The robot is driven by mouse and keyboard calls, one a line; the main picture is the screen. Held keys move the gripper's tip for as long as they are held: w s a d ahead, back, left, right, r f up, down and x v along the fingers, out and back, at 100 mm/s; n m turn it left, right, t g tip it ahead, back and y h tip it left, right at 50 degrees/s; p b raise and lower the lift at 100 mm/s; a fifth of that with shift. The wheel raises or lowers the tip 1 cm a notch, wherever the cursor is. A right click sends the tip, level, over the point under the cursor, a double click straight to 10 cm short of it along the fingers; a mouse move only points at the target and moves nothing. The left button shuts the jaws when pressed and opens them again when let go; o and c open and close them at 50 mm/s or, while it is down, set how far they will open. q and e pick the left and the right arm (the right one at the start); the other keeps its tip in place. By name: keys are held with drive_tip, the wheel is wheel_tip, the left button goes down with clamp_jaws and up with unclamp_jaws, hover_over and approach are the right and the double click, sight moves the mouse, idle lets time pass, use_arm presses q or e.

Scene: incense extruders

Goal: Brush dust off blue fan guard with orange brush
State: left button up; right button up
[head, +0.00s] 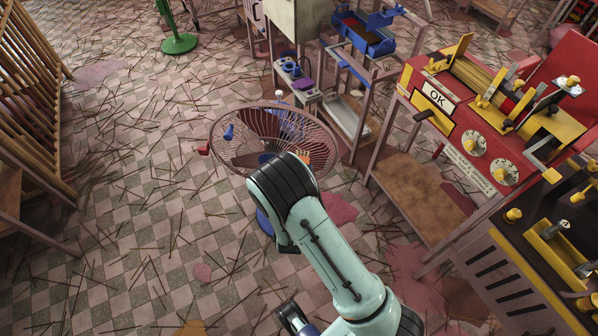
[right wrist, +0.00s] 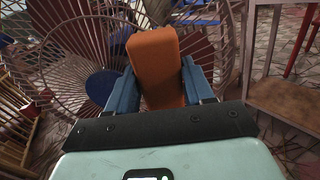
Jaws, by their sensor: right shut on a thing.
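The fan guard (head: 224,118) is a round wire cage, mostly pinkish-brown, on a blue stand in the middle of the head view. In the right wrist view the guard (right wrist: 50,62) fills the upper left, with a blue disc at its hub. My right gripper (right wrist: 157,92) is shut on the orange brush (right wrist: 155,62), which stands up between its blue fingers in front of the guard. In the head view my right arm covers most of that gripper, and only a bit of orange shows. I cannot tell whether the brush touches the guard. My left gripper is not in view.
A red and yellow machine (head: 468,130) with an OK sign stands at the right. A metal rack with a blue bin (head: 362,36) stands behind the fan. A wooden rack (head: 28,90) is at the left. Thin sticks litter the checkered floor (head: 130,225).

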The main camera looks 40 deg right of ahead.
drive_tip(key=shift+w+a, duration=1.95)
drive_tip(key=shift+w, duration=0.15)
drive_tip(key=shift+w+a, duration=1.9)
drive_tip(key=shift+w, duration=0.15)
drive_tip(key=v, duration=0.6)
drive_tip(key=shift+v, duration=1.5)
drive_tip(key=v, duration=1.6)
drive_tip(key=shift+b, duration=0.35)
drive_tip(key=shift+f, duration=0.1)
